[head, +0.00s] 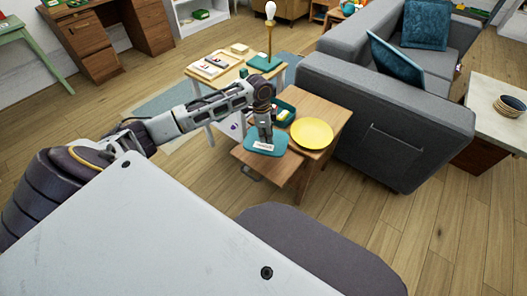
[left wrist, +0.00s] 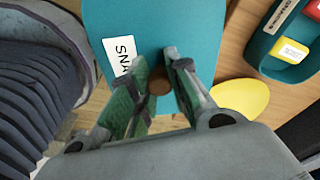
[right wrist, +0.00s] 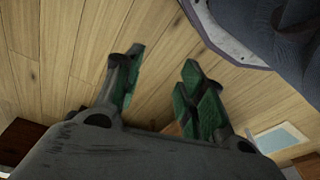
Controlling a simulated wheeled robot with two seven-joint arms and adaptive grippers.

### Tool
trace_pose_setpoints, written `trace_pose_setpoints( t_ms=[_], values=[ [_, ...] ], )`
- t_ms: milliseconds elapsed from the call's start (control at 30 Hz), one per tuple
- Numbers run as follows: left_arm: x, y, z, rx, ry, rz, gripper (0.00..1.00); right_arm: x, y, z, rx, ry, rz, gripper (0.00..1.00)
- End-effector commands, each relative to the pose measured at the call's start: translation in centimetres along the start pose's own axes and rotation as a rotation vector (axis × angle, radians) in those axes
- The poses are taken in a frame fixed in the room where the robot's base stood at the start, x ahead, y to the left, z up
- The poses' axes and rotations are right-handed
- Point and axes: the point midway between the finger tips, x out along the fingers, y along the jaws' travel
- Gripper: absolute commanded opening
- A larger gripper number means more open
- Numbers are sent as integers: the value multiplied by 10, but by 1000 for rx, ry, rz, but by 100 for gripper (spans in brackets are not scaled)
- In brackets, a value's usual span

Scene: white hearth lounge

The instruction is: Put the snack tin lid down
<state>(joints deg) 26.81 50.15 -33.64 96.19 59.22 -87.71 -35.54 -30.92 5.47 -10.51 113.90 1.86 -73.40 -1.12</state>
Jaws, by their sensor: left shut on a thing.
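The snack tin lid (head: 258,148) is a flat teal rounded rectangle with a white label. It is at the left front part of the wooden side table (head: 335,108). My left gripper (head: 266,137) is above it, shut on its brown knob (left wrist: 159,82). In the left wrist view the lid (left wrist: 205,25) fills the top middle. I cannot tell whether it touches the wood. The open teal snack tin (head: 291,103) stands behind it, with red and yellow packs inside. My right gripper (right wrist: 160,80) is open and empty above the floor.
A yellow plate (head: 312,133) lies on the table right of the lid; it also shows in the left wrist view (left wrist: 243,97). A grey sofa (head: 400,140) stands close on the right. Behind is a small table with a lamp (head: 269,40) and books (head: 210,66).

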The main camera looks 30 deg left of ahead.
Motion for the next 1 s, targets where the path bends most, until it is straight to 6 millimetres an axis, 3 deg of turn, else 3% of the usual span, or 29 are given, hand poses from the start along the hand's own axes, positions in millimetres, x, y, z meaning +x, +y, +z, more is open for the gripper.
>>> trace_pose_setpoints(
  t_ms=[567, 767, 1000],
  values=[
    [4, 0, 0, -12, 0, -1, 0, -5, -1, 0, -1, -3, -3, 40],
    [22, 0, 3, -13, 0, 0, 0, -4, -2, 0, -1, 1, -5, 40],
    [54, 0, 7, -12, -1, -1, 0, -21, -5, -13, -2, 40, -12, 40]
  ],
)
